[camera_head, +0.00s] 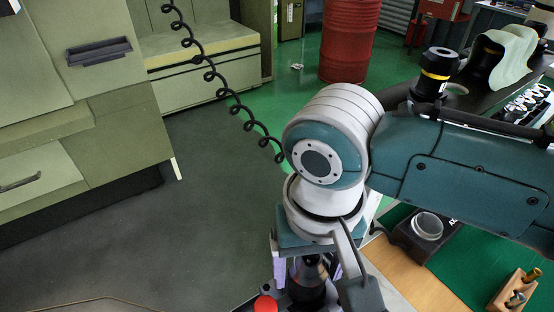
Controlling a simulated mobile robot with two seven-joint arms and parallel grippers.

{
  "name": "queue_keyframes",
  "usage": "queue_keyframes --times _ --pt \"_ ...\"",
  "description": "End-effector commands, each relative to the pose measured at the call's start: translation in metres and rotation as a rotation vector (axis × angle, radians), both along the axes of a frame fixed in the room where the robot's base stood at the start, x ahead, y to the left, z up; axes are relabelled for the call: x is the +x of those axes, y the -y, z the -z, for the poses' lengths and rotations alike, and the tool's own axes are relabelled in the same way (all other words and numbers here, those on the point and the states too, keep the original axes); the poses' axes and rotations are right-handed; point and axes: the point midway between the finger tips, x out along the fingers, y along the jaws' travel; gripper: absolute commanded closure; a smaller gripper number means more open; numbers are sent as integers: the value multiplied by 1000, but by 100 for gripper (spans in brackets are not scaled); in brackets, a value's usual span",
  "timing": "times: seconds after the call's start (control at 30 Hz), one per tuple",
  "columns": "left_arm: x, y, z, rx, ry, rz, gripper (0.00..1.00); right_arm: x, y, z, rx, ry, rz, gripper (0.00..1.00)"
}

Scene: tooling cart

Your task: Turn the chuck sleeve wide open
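My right arm comes in from the right, and its wrist points down in the lower middle of the head view. My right gripper (303,262) is below the wrist, partly hidden by it. A pale lilac finger shows on its left side. A dark, round, tapered part with a metallic top, which looks like the chuck (309,281), stands right under the gripper at the bottom edge. I cannot tell whether the fingers touch its sleeve or how far they are apart. My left gripper is out of view.
A red knob (265,304) is left of the chuck. A black tool holder with a yellow ring (437,72) stands on the dark bench behind my arm. A clear round dish (427,226) and a small wooden block (514,291) are at right. The grey floor at left is clear.

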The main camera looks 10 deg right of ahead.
Motion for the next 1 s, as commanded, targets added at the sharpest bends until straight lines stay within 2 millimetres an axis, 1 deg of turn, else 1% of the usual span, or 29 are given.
queue_keyframes --times 0.03,0.07,0.6,0.83,1.0 --pt "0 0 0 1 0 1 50 0 0 0 0 0 0 30" --pt "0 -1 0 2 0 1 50 0 0 0 0 0 0 34" --pt "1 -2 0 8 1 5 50 0 0 0 -1 0 0 94" --pt "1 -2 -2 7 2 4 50 0 0 -1 -1 0 -15 94" --pt "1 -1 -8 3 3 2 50 0 0 -2 -1 -2 -76 94"
